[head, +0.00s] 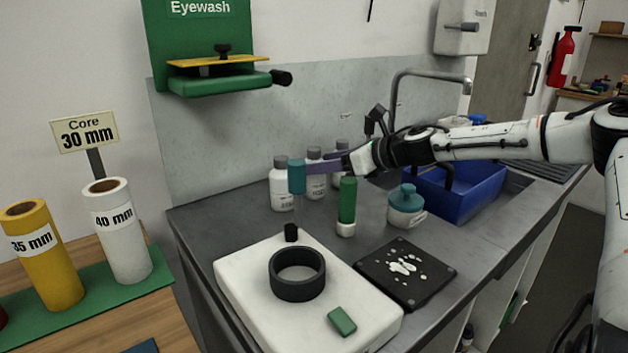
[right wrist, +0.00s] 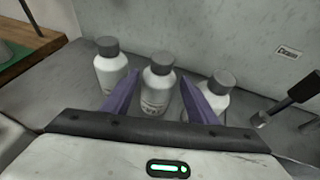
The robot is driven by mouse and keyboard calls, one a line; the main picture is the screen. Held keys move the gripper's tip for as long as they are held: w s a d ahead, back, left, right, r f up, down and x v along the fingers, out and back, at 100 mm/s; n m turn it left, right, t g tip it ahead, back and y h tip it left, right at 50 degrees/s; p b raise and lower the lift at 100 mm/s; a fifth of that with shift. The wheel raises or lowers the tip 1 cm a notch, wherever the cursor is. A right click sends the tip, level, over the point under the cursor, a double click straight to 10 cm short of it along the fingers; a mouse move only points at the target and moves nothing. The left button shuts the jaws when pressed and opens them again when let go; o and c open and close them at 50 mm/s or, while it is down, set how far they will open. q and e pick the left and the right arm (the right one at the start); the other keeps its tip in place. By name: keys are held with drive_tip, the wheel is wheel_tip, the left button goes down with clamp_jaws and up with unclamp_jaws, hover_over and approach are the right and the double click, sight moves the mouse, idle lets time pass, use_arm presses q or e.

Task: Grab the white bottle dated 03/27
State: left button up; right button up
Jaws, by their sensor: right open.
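Three white bottles with grey caps stand along the back of the grey counter: a left one (head: 281,198) (right wrist: 112,73), a middle one (head: 314,186) (right wrist: 157,93) and a right one (head: 342,150) (right wrist: 213,97). Their printed labels are too small to read, so I cannot tell which is dated 03/27. My right gripper (head: 315,167) reaches in from the right with its purple fingers (right wrist: 160,83) open. In the right wrist view the middle bottle shows between the fingers, and the right finger partly covers the right bottle. My left gripper is not in view.
Nearby stand a green-topped cylinder (head: 347,200), a teal-lidded jar (head: 406,208), a blue bin (head: 470,196), a black plate (head: 420,283) and a white device (head: 250,300) with a dark ring. A faucet (head: 432,74) rises behind my right arm.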

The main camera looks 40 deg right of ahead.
drive_tip(key=shift+w+a+f, duration=0.15)
drive_tip(key=shift+w+f, duration=0.1)
drive_tip(key=shift+w, duration=0.3)
drive_tip(key=c, duration=1)
